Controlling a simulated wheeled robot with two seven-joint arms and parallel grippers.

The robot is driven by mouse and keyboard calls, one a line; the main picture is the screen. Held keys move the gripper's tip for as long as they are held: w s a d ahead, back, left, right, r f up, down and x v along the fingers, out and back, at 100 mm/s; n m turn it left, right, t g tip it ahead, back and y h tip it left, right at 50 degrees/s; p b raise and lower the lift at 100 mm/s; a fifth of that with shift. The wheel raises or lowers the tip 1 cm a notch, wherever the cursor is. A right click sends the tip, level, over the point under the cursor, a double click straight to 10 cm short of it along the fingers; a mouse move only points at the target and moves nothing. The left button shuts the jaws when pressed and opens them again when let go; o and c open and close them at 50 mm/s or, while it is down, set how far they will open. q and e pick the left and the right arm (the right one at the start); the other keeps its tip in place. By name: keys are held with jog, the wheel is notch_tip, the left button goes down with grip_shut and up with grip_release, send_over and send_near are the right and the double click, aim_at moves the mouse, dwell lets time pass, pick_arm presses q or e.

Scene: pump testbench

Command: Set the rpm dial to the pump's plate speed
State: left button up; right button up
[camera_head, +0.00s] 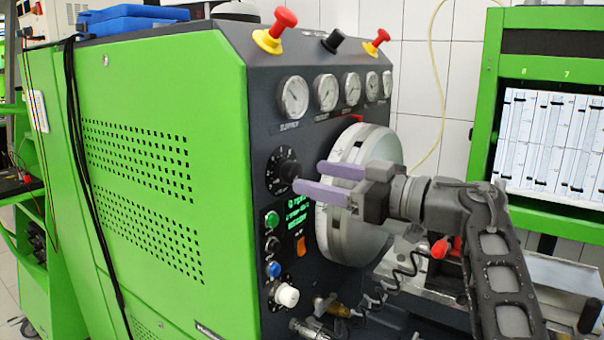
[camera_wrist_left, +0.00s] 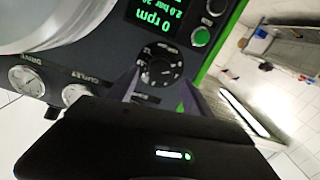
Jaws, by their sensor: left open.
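The rpm dial (camera_head: 281,171) is a black round knob with a white scale on the dark front panel of the green testbench. My left gripper (camera_head: 309,178) is open in front of it, its two purple fingers pointing at the knob. In the left wrist view the dial (camera_wrist_left: 162,66) shows between the spread fingertips (camera_wrist_left: 160,76); whether they touch it I cannot tell. The green display (camera_head: 298,210) is partly hidden by a finger; in the wrist view the display (camera_wrist_left: 158,12) reads 0 rpm, upside down. No pump speed plate is readable. My right gripper is not in view.
A large grey disc (camera_head: 345,235) stands out from the panel beside my left gripper. Gauges (camera_head: 326,92) line the panel above, with red knobs (camera_head: 285,17) on top. Buttons (camera_head: 272,219) and a white knob (camera_head: 287,295) sit below the dial.

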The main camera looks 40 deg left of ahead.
aim_at(298, 173)
pick_arm(q)
jog(key=shift+s+a, duration=0.1)
jog(key=shift+a, duration=1.9)
grip_shut()
